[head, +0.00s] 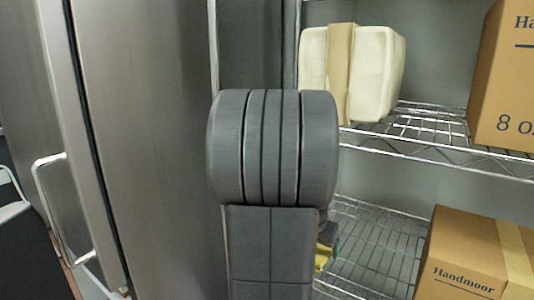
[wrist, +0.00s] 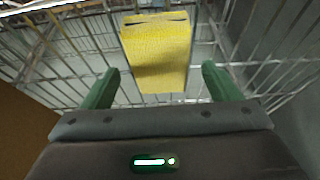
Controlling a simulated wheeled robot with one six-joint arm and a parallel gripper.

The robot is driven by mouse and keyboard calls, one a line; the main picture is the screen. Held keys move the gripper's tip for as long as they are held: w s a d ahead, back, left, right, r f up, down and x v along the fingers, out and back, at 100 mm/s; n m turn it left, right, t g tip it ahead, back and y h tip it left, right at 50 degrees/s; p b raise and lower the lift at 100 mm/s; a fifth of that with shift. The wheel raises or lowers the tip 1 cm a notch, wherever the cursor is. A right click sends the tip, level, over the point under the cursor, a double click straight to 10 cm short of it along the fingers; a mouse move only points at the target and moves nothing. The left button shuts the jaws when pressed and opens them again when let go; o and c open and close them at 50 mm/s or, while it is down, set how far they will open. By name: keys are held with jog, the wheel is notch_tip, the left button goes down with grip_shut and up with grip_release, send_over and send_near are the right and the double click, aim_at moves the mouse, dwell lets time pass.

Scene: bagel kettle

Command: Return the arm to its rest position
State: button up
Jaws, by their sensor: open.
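My arm rises in the middle of the head view and hides most of what is behind it. My gripper (wrist: 155,88) shows in the wrist view with its two green fingers spread apart and nothing between their tips. A yellow block-like thing (wrist: 158,55) lies just beyond the fingertips on the wire shelf (wrist: 70,68), apart from the fingers as far as I can tell. A bit of yellow (head: 323,257) also shows beside my arm in the head view, mostly hidden.
A wire rack (head: 440,150) stands at the right. Its upper shelf holds a cream strapped bundle (head: 385,75) and a cardboard box (head: 505,85); a Handmoor box (head: 460,255) sits on the lower shelf. A steel cabinet door (head: 150,150) with a handle (head: 48,200) stands at the left.

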jog(key=shift+f, duration=0.8)
jog(key=v, duration=1.2)
jog(key=x, duration=1.2)
jog(key=r+b, duration=0.1)
jog(key=r, duration=0.2)
jog(key=r+b, duration=0.1)
jog(key=r, duration=0.2)
jog(key=r+b, duration=0.1)
jog(key=r, duration=0.2)
jog(key=shift+w+d+r+b, duration=0.15)
jog(key=shift+w+b, duration=0.15)
jog(key=shift+b, duration=0.1)
notch_tip(320, 180, down, 10)
jog(key=shift+r+b, duration=0.1)
jog(key=shift+b, duration=0.3)
jog(key=v, duration=0.4)
jog(key=shift+w+d+r, duration=0.1)
jog(key=shift+d+r, duration=0.05)
jog(key=shift+r, duration=0.65)
